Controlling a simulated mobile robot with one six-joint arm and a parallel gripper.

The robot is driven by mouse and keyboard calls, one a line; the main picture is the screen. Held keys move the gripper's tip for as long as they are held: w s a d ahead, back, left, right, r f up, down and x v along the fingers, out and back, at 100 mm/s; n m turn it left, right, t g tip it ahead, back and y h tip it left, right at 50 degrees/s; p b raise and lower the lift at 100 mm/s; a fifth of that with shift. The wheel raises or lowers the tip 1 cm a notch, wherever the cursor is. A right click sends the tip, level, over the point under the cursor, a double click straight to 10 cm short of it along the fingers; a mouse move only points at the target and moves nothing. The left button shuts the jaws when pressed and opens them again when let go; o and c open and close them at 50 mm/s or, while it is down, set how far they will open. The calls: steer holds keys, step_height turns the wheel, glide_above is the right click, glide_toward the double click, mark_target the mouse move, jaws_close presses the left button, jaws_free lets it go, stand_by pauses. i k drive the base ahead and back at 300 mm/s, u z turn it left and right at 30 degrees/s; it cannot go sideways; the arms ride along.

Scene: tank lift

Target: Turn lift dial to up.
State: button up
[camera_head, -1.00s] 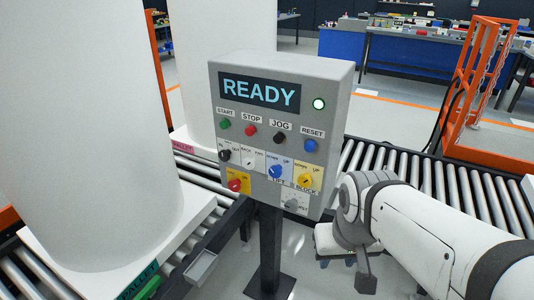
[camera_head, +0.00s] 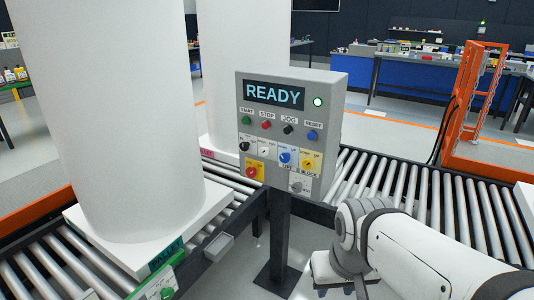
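A grey control panel (camera_head: 293,90) stands on a dark post, and its screen reads READY. The blue lift dial (camera_head: 285,157) is in the lower middle of its face, above the word LIFT, with an UP label at its upper right. Its pointer is too small to read surely. A yellow dial (camera_head: 307,163) marked BLOCK is just right of it. My gripper (camera_head: 335,285) is low in front of the panel, right of the post and apart from the dial. My white arm comes in from the lower right. The fingers are mostly hidden at the lower edge.
Other dials and several push buttons crowd the panel. A large white cylinder (camera_head: 110,120) stands left on a pallet, with another behind it. Roller conveyors (camera_head: 385,185) run left and behind the panel. An orange frame (camera_head: 478,110) stands right. Some floor is clear around the post.

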mark_target(285, 158)
steer(key=u, duration=0.05)
steer(key=i, duration=1)
